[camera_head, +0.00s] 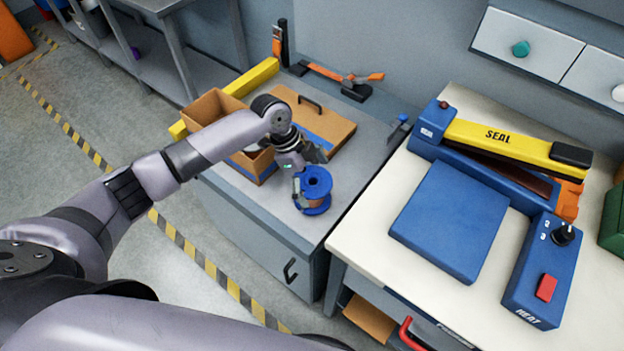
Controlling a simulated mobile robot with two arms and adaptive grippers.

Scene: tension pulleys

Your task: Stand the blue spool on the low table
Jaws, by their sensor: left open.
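The blue spool (317,181) stands upright near the front right part of the low grey table (351,178). My left gripper (308,170) reaches in from the left and is open at the spool's back left side. One finger lies close along the spool's left side; I cannot tell whether it touches. My right gripper is not in view.
An open cardboard box (212,107) and a brown board with a black handle (325,127) lie beside the gripper. Behind are a yellow bar (253,78) and orange-handled tools (345,77). A higher white bench (384,226) with a blue sealer (450,220) stands right.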

